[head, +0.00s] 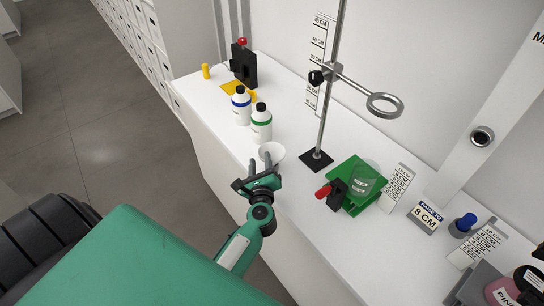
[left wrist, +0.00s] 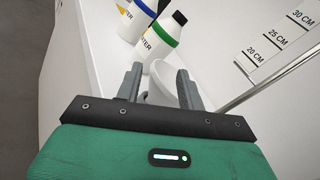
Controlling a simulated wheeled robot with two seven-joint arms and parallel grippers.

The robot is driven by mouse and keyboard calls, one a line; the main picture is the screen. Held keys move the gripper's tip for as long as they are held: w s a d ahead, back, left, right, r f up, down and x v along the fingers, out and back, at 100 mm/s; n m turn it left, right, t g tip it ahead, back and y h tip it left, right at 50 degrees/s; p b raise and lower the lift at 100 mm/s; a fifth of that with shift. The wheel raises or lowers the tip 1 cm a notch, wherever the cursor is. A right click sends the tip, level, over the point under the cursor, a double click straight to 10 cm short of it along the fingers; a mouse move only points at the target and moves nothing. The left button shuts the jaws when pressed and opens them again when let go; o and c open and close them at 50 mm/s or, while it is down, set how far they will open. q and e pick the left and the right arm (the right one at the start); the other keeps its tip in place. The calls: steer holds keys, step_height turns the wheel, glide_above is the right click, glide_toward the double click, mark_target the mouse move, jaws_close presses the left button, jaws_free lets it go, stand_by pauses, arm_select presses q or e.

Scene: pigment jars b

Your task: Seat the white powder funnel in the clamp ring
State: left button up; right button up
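The white powder funnel (head: 275,151) stands on the white bench, just beyond the fingertips of my left gripper (head: 261,163). In the left wrist view the funnel (left wrist: 167,77) shows between and behind the two fingers of the gripper (left wrist: 158,82), partly hidden by the right finger. The fingers are spread apart; I see no clear grip on the funnel. The clamp ring (head: 385,105) is an empty metal ring held out to the right from the upright rod (head: 328,110) of a stand, well above the bench. My right gripper is not in view.
Bottles with a blue band (head: 241,108) and a green band (head: 261,124) stand close behind the funnel. The stand's black base (head: 316,160) is to its right.

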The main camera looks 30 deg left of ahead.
mark_target(260, 154)
arm_select(q)
steer(key=shift+w+a+r+p, duration=0.1)
steer(key=shift+w+a+p, duration=0.05)
steer(key=shift+w+p, duration=0.2)
steer(key=x, duration=0.1)
steer(key=p+x, duration=0.1)
steer(key=x, duration=0.1)
steer(key=shift+w+f+p, duration=0.15)
steer(key=shift+f+p, duration=0.1)
steer(key=shift+p, duration=0.1)
steer(key=shift+w+a+f, duration=0.15)
steer(key=shift+w+a, duration=0.2)
steer(key=shift+w, duration=0.05)
steer(key=c, duration=0.8)
jaws_close()
